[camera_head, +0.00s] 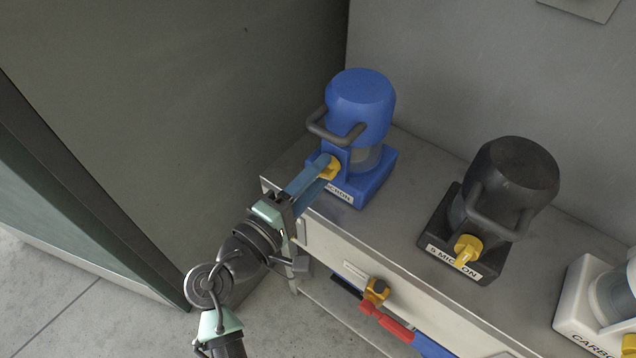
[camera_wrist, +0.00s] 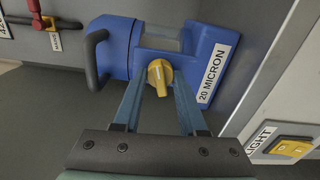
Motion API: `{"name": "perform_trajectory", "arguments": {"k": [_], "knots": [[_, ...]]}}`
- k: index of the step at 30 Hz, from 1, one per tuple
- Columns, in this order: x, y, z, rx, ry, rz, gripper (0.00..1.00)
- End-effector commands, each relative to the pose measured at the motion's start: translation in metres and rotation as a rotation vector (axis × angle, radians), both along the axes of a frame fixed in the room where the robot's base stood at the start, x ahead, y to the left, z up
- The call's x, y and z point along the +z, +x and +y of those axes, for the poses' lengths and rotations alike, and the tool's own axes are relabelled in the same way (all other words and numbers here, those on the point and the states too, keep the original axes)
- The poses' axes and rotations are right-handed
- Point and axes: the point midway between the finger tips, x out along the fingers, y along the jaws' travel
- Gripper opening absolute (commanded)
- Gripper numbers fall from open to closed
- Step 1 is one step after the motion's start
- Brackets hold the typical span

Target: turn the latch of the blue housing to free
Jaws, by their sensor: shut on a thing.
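The blue housing (camera_head: 360,105) stands on the counter at the back left, with a grey handle on its front and a "20 MICRON" label on its base. It also shows in the wrist view (camera_wrist: 205,50), lying sideways in the picture. Its yellow latch (camera_wrist: 159,76) sits on the front of the base. In the head view the latch (camera_head: 330,168) is partly hidden by my gripper. My gripper (camera_head: 322,170) reaches in from the lower left, its two blue fingers on either side of the latch. It is shut on the latch.
A black housing (camera_head: 510,180) with a yellow latch stands to the right on the counter (camera_head: 405,215). A white housing (camera_head: 600,300) is at the right edge. A grey wall panel rises at the left.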

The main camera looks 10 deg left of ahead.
Motion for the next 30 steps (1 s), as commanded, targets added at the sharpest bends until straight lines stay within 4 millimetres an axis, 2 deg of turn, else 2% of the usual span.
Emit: {"name": "perform_trajectory", "arguments": {"k": [1, 12, 30], "knots": [[-0.0050, -0.0002, 0.0006, 0.001, 0.035, -0.019, 0.00], [-0.0028, -0.0002, 0.0004, 0.000, 0.232, -0.132, 0.00], [-0.0004, -0.0003, 0.0003, 0.000, 0.298, -0.168, 0.00]]}}
